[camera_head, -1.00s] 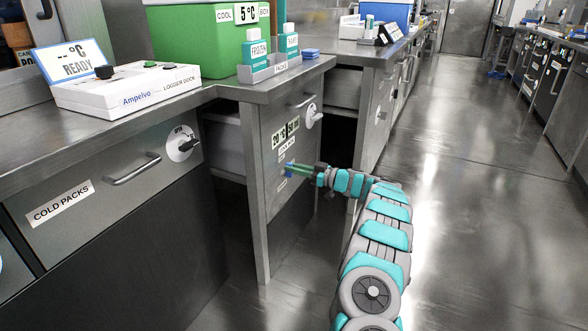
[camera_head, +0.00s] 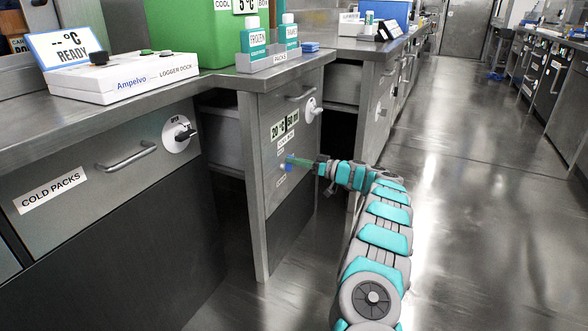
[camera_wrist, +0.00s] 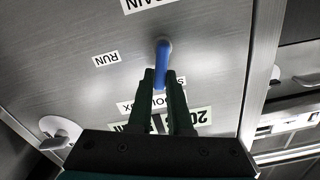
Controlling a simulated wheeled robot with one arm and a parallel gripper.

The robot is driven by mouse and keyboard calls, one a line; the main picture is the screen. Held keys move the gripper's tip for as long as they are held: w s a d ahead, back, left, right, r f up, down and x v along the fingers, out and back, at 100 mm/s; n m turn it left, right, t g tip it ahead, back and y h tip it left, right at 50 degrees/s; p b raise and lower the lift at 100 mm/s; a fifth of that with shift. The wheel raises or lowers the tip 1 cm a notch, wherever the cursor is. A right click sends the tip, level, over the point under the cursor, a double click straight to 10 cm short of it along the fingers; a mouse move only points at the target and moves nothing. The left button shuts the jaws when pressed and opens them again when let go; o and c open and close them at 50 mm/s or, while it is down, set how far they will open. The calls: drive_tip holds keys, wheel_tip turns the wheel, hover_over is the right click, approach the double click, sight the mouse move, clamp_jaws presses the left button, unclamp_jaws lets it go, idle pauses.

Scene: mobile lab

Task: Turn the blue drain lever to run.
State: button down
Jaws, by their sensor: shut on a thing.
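The blue drain lever (camera_wrist: 163,60) is on the front panel of a steel cabinet (camera_head: 262,190). In the wrist view it runs from its pivot down between my fingertips.
A white round dial (camera_wrist: 62,130) sits on the same panel. A drawer labelled COLD PACKS (camera_head: 50,190) with a bar handle (camera_head: 126,157) is at left. A green cool box (camera_head: 195,35) and a bottle rack (camera_head: 272,62) stand above. The aisle floor (camera_head: 470,200) at right is clear.

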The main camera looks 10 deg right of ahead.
drive_tip(key=shift+w+d+f+m, duration=0.3)
drive_tip(key=shift+f+m, duration=0.2)
drive_tip(key=shift+m, duration=1.85)
drive_tip(key=shift+w+d+f+m, duration=0.15)
drive_tip(key=shift+w+f+m, duration=0.3)
drive_tip(key=shift+m, duration=1.95)
drive_tip(key=shift+w+d+f+m, duration=0.25)
drive_tip(key=shift+f+m, duration=0.35)
drive_tip(key=shift+m, duration=1.75)
drive_tip(key=c, duration=0.8)
unclamp_jaws()
drive_tip(key=shift+c, duration=0.2)
drive_tip(key=shift+s, duration=0.15)
